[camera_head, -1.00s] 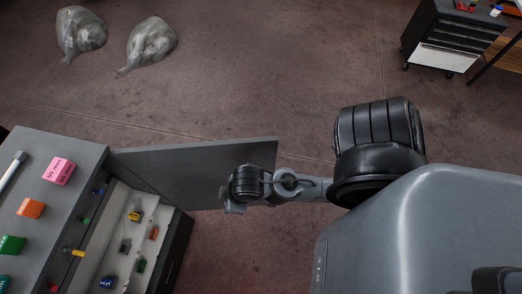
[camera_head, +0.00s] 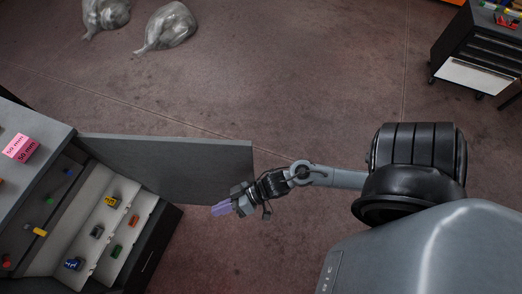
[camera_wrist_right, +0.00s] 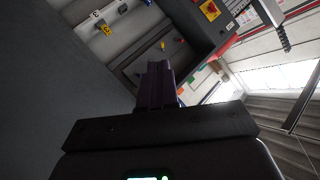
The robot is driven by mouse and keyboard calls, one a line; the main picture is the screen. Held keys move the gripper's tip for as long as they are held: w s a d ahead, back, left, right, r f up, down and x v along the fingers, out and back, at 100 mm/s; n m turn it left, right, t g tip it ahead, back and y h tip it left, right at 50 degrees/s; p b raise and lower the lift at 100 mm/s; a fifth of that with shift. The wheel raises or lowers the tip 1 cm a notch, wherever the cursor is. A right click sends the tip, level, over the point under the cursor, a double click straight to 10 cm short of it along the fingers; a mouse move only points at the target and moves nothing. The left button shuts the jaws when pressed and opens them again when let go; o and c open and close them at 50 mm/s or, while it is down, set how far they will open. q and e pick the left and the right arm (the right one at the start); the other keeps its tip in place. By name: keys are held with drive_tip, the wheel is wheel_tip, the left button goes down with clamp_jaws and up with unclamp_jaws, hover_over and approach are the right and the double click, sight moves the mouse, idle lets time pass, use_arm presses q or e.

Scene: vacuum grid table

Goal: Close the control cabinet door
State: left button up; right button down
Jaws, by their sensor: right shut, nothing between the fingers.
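The control cabinet (camera_head: 155,250) stands at the lower left in the head view, with its grey door (camera_head: 180,165) swung wide open to the right. Inside, a light panel carries several small coloured parts. My right gripper (camera_head: 222,209) is shut and empty, in front of the door's inner face near its free edge; I cannot tell whether it touches. In the right wrist view the shut fingers (camera_wrist_right: 155,85) point toward the cabinet interior (camera_wrist_right: 110,35), and the dark door (camera_wrist_right: 50,100) fills the left side. My left gripper is not in view.
A pink block (camera_head: 20,149) lies on the cabinet top. Two grey plastic bags (camera_head: 165,28) lie on the floor at the back. A dark drawer cart (camera_head: 475,50) stands at the upper right. The floor between is clear.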

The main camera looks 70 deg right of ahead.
drive_tip(key=s+d+f+m+g+y+b, duration=0.3)
drive_tip(key=s+d+f+y+b, duration=0.5)
drive_tip(key=d+f+b, duration=0.6)
drive_tip(key=w+d+f+m+b, duration=0.1)
drive_tip(key=d+f+m+b, duration=0.15)
drive_tip(key=d+b, duration=0.7)
drive_tip(key=w+d+f+m+b, duration=0.1)
drive_tip(key=d+f+b, duration=0.3)
drive_tip(key=d+b, duration=0.55)
use_arm(q)
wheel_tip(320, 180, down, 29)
drive_tip(key=p, duration=0.5)
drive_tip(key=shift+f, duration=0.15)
use_arm(e)
drive_tip(key=s+x, duration=0.1)
drive_tip(key=x, duration=1)
drive_tip(key=shift+a+f+h, duration=0.2)
drive_tip(key=shift+f+h, duration=0.15)
drive_tip(key=shift+h, duration=0.05)
use_arm(q)
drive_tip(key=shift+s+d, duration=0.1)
drive_tip(key=shift+p, duration=0.3)
use_arm(e)
drive_tip(key=shift+a+t, duration=0.1)
drive_tip(key=shift+t, duration=0.2)
